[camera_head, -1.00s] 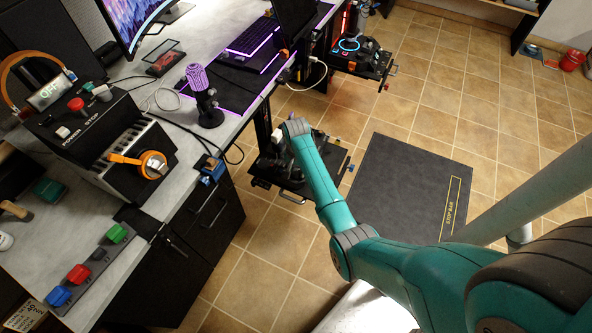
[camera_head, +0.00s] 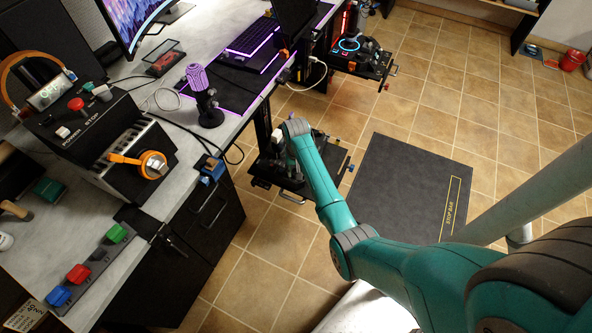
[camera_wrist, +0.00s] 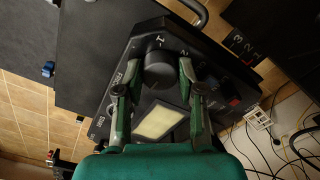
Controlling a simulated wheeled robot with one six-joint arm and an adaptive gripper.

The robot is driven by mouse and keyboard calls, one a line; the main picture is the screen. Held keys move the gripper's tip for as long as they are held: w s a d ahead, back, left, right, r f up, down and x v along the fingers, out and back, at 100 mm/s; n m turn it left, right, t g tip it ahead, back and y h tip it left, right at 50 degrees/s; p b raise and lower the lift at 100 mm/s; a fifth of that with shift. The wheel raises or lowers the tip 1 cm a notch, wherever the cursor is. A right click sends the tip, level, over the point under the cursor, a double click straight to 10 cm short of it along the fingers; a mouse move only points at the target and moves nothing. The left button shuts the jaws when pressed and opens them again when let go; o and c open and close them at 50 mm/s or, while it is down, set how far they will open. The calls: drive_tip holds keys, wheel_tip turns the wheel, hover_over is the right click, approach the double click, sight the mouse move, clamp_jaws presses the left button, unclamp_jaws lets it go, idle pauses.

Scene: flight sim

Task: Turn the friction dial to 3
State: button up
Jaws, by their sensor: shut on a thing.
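The friction dial (camera_wrist: 160,70) is a dark round knob on a black angled panel (camera_wrist: 112,101) in the wrist view. A white 1 stands just above it and another mark, seemingly a 2, to its upper right. The fingers of my gripper (camera_wrist: 156,77) are on either side of the dial, shut on it. I cannot make out the dial's pointer. In the head view, my arm (camera_head: 318,170) reaches down to a black unit (camera_head: 265,167) beside the desk; the dial and fingertips are hidden there.
A pale rectangular plate (camera_wrist: 158,122) lies on the panel below the dial. A small 3-2-1 marking (camera_wrist: 245,46) and cables (camera_wrist: 285,140) are at the right. The desk (camera_head: 150,195) stands left of my arm in the head view; a dark floor mat (camera_head: 400,190) lies right.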

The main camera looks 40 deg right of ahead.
drive_tip(key=n, duration=0.4)
drive_tip(key=shift+n, duration=0.3)
drive_tip(key=n, duration=0.4)
drive_tip(key=shift+n, duration=0.3)
drive_tip(key=n, duration=0.4)
drive_tip(key=shift+n, duration=0.3)
drive_tip(key=n, duration=0.4)
drive_tip(key=shift+n, duration=0.4)
drive_tip(key=o, duration=1.1)
drive_tip(key=shift+o, duration=0.2)
